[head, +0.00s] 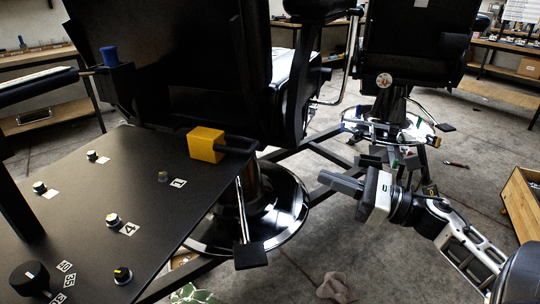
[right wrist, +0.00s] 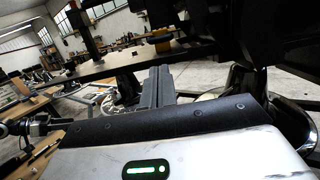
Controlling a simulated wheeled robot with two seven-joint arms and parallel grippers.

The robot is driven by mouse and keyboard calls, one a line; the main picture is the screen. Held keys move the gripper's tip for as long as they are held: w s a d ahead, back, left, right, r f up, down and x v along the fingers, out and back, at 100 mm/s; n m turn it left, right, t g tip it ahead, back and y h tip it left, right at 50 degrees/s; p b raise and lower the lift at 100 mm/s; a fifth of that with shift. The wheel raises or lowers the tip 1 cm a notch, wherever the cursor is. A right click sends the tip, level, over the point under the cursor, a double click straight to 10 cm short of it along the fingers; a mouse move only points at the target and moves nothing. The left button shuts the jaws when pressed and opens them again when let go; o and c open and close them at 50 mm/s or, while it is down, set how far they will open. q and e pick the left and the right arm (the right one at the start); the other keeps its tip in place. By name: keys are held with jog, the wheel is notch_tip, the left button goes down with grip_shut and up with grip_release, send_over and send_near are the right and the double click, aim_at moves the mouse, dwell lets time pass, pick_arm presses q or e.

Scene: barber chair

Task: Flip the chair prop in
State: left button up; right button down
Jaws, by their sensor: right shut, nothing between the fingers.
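A large black barber chair (head: 190,60) stands at the upper left of the head view, over a round, shiny dark base (head: 290,205). A yellow block (head: 206,145) with a short black bar sits at the chair's lower edge, by a black panel; it also shows in the right wrist view (right wrist: 161,41). I cannot tell for sure which part is the prop. My right gripper (head: 340,183) is right of the chair base, pointing left towards it, shut and empty, apart from the yellow block. Its fingers lie together in the right wrist view (right wrist: 157,88). My left gripper is not in view.
A black panel (head: 100,220) with knobs and number labels fills the lower left. A black pedal (head: 250,255) sticks out in front of the base. A second black chair (head: 415,45) stands behind. A wooden box (head: 520,205) is at the right. Concrete floor (head: 400,270) is mostly clear.

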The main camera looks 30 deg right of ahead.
pick_arm(q)
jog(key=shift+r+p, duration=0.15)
jog(key=shift+p, duration=0.85)
pick_arm(e)
jog(key=x, duration=1.3)
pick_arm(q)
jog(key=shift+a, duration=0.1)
pick_arm(e)
jog(key=shift+a, duration=0.1)
